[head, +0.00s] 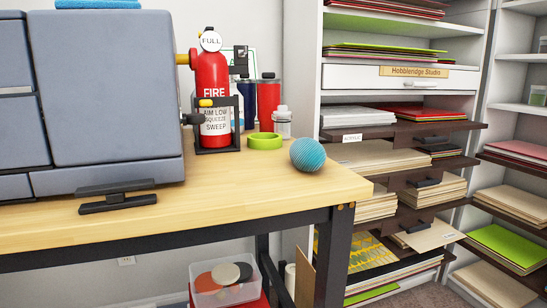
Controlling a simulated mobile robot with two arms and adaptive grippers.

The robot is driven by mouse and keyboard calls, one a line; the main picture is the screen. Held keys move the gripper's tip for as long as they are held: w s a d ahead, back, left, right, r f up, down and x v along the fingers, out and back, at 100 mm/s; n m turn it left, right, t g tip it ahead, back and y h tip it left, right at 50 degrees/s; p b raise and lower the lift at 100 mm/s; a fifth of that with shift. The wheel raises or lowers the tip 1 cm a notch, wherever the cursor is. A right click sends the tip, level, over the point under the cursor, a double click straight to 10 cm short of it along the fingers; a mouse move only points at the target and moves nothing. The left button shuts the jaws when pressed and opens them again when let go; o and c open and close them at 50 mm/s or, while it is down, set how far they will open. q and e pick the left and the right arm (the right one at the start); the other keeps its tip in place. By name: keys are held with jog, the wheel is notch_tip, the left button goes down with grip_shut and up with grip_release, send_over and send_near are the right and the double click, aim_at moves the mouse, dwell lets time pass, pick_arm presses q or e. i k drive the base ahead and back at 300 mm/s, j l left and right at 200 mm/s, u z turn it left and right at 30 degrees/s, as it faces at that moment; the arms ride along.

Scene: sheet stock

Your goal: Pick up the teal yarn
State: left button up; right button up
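The teal yarn (308,154) is a round ball on the wooden worktable (235,190), near its right end. Nothing touches it from above, and it is fully in sight. Neither of my grippers shows in the head view.
A green tape ring (264,141) lies just left of the yarn. A red fire extinguisher (211,85), a small bottle (282,124) and a red canister (268,103) stand behind. A large grey machine (105,90) fills the left. Shelves of sheets (400,75) stand right.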

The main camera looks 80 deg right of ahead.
aim_at(308, 155)
jog(key=i+z, duration=0.1)
jog(key=z, duration=0.35)
jog(key=i+z, duration=0.1)
jog(key=z, duration=0.35)
jog(key=i+j+z, duration=0.1)
jog(key=z, duration=1.95)
